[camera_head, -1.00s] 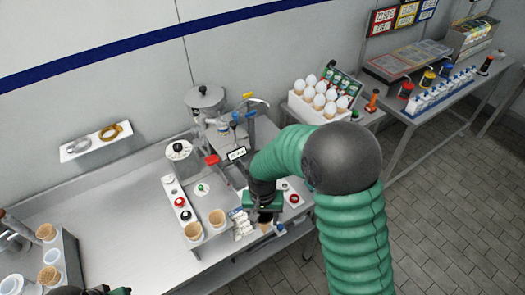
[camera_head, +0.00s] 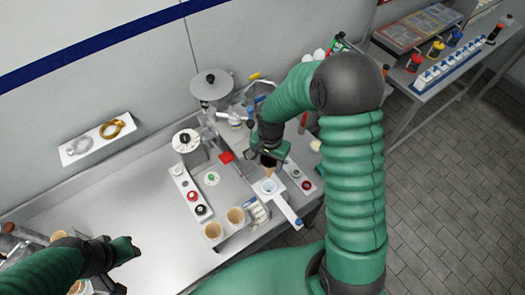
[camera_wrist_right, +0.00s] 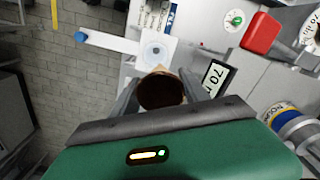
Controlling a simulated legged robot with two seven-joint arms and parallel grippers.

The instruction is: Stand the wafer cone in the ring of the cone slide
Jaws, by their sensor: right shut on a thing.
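The wafer cone (camera_head: 268,161) is held in my right gripper (camera_head: 268,152), above the counter beside the machine. In the right wrist view the cone (camera_wrist_right: 161,91) sits between the fingers of the right gripper (camera_wrist_right: 160,96), with its dark, open mouth towards the camera. The cone slide (camera_head: 285,208) is a white bar with a blue end and a pale plate carrying the ring (camera_head: 267,187). The ring (camera_wrist_right: 155,51) looks empty and lies just beyond the cone, apart from it in the picture. My left gripper (camera_head: 124,262) is at the lower left, away from the slide; its jaw opening is unclear.
Two tan cups (camera_head: 224,222) stand left of the slide, with a small labelled box (camera_head: 256,209) between. The machine (camera_head: 215,95) and a red lever (camera_head: 227,156) are behind. A button panel (camera_head: 190,192) stands left. The counter's left middle is clear.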

